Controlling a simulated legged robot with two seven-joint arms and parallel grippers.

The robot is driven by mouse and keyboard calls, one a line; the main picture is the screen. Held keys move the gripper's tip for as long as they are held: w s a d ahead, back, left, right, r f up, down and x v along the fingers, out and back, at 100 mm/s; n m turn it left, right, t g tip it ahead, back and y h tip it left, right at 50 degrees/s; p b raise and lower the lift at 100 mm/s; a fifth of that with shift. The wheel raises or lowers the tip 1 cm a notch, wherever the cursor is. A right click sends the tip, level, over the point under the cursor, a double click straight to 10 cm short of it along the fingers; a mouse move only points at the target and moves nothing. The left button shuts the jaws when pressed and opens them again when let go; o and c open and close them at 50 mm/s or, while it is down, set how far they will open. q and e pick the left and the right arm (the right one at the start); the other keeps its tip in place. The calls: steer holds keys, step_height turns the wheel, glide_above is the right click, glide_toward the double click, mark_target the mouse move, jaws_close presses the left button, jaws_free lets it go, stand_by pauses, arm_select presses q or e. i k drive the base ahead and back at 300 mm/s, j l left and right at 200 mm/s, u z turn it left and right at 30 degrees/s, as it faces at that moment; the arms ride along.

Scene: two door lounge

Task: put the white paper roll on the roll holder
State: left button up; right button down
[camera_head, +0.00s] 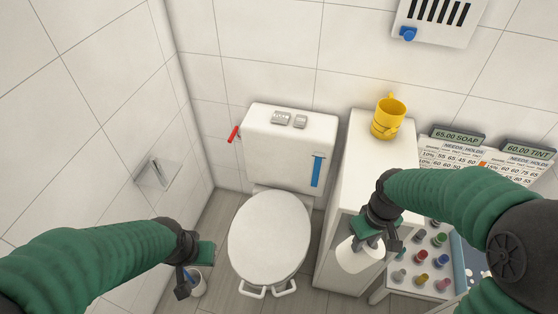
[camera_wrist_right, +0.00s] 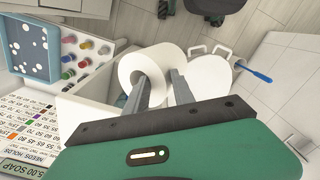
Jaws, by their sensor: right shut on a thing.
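The white paper roll (camera_head: 358,256) hangs in my right gripper (camera_head: 372,240), in front of the white cabinet. In the right wrist view the roll (camera_wrist_right: 172,64) shows its open core; one finger of the right gripper (camera_wrist_right: 163,88) reaches into the core and the other lies outside, so it is shut on the roll's wall. The roll holder (camera_head: 156,173) is a small fitting on the left wall, well apart from the roll. My left gripper (camera_head: 190,272) hangs low left of the toilet; its fingers are too small and dark to tell open or shut.
The toilet (camera_head: 268,237) with its lid down stands between my arms. The white cabinet (camera_head: 372,160) carries yellow cups (camera_head: 388,118). A panel with coloured knobs (camera_head: 422,262) is at right. A white container (camera_head: 198,281) is behind my left gripper. Air before the left wall is mostly clear.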

mark_target(159, 173)
steer(key=j+u, duration=0.1)
steer(key=u, duration=1.45)
steer(key=k+j, duration=0.05)
